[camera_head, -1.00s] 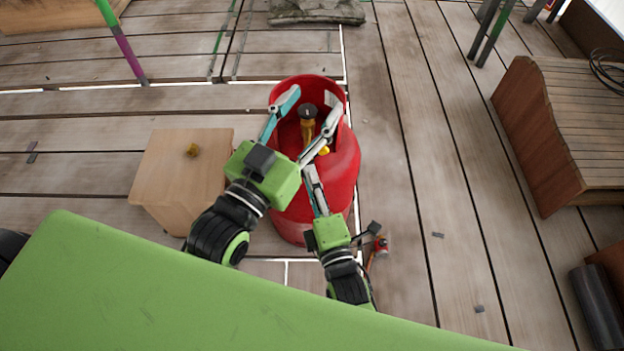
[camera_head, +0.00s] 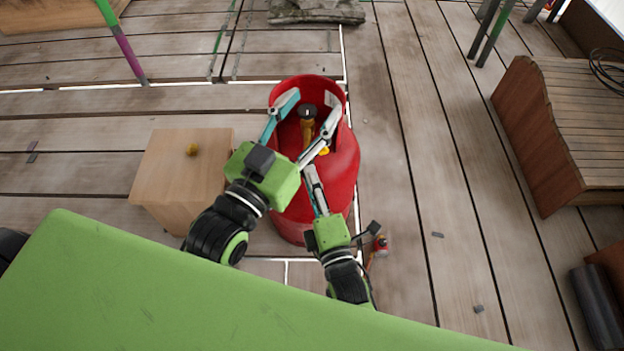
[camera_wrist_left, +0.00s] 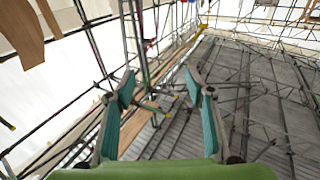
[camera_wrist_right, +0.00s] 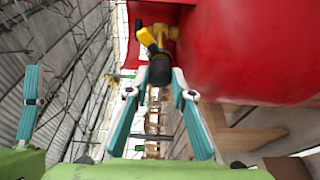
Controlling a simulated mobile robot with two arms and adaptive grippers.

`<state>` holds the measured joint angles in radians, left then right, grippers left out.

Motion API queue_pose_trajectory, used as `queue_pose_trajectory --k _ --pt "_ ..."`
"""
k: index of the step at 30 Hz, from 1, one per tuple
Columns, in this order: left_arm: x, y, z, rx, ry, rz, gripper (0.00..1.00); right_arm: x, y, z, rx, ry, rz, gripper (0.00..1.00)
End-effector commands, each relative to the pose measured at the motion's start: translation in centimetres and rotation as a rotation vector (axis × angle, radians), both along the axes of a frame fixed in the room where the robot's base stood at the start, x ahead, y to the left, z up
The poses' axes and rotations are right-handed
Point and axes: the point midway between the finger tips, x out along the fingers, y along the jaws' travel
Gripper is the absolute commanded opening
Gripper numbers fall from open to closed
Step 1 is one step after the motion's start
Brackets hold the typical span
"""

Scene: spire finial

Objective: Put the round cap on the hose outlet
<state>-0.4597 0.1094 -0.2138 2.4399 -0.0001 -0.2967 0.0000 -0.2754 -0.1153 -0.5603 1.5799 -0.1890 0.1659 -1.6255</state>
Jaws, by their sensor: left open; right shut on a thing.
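The red gas cylinder (camera_head: 345,180) stands on the deck with its brass valve (camera_head: 308,130) inside the collar; the valve also shows in the right wrist view (camera_wrist_right: 160,36). My right gripper (camera_wrist_right: 160,82) is shut on a dark round cap (camera_wrist_right: 160,68), which is in line with the brass valve's side outlet. I cannot tell whether the cap is seated on it. In the head view, the right gripper's tips are low at the cylinder's near side, with the cap hidden. My left gripper (camera_head: 313,100) is open and empty above the cylinder, its fingers spread over the collar.
A small red object (camera_head: 381,246) lies on the deck at the near right. A wooden bench (camera_head: 560,130) stands far right. The deck between cylinder and bench is mostly clear.

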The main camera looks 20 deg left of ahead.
Motion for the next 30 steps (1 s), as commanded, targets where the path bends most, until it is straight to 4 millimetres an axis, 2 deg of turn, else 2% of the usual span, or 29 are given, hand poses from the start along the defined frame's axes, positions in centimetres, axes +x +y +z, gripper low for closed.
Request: queue_pose_trajectory --k 19,30 --pt "-0.1 0.3 -2.3 0.024 0.097 0.005 0.49 0.0 0.0 0.0 0.001 -0.001 0.000 0.03" --pt "-0.1 0.3 -2.5 0.026 0.103 0.006 0.49 0.0 0.0 0.0 0.001 -0.001 0.000 0.03"
